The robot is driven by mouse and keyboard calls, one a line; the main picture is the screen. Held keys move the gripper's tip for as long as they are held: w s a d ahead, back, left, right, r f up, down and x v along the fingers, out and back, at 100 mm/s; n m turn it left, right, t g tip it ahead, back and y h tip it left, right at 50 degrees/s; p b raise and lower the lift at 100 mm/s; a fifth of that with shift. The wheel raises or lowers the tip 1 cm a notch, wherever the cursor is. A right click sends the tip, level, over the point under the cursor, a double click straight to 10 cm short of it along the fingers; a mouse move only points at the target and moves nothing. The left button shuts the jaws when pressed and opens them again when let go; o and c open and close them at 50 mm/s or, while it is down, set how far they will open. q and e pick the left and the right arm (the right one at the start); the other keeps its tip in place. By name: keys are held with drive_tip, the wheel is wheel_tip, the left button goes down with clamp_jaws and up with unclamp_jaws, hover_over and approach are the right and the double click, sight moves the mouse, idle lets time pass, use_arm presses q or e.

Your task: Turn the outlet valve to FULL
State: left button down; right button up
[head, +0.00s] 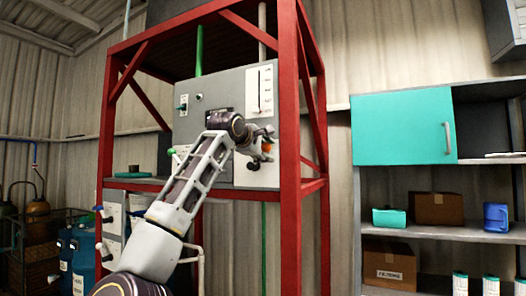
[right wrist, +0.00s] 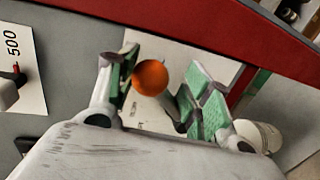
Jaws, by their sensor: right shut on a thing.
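The outlet valve's handle shows as an orange ball knob (head: 267,147) low on the grey control panel (head: 222,83), in front of a white plate. The orange knob fills the space near the left finger in the right wrist view (right wrist: 150,77). My right gripper (head: 262,150) is shut on the knob, with green-padded fingers on both sides of it (right wrist: 162,90). The plate's lettering behind the knob (right wrist: 145,116) is mostly hidden, so I cannot read the valve's setting. My left gripper is not in view.
A red steel frame (head: 289,120) surrounds the panel, its right post close to my gripper. A scale plate marked 500 (right wrist: 19,55) is beside the gripper. At right stands a shelf with a teal cabinet door (head: 402,127). Blue drums (head: 78,262) stand at lower left.

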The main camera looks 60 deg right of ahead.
drive_tip(key=shift+o, duration=0.3)
drive_tip(key=shift+w+f+m+t+b, duration=0.1)
drive_tip(key=shift+f+m+t+b, duration=0.4)
drive_tip(key=shift+m, duration=0.4)
drive_tip(key=shift+f, duration=0.15)
drive_tip(key=o, duration=1.1)
drive_tip(key=shift+c, duration=0.2)
drive_tip(key=o, duration=0.6)
drive_tip(key=shift+w+f, duration=0.1)
drive_tip(key=shift+w, duration=0.35)
drive_tip(key=shift+s, duration=0.2)
drive_tip(key=shift+r, duration=0.2)
drive_tip(key=shift+s, duration=0.1)
drive_tip(key=shift+s+a, duration=0.1)
drive_tip(key=shift+a, duration=0.25)
drive_tip(key=w+v, duration=0.1)
drive_tip(key=v, duration=1)
drive_tip(key=shift+s+a, duration=0.15)
drive_tip(key=shift+s, duration=0.15)
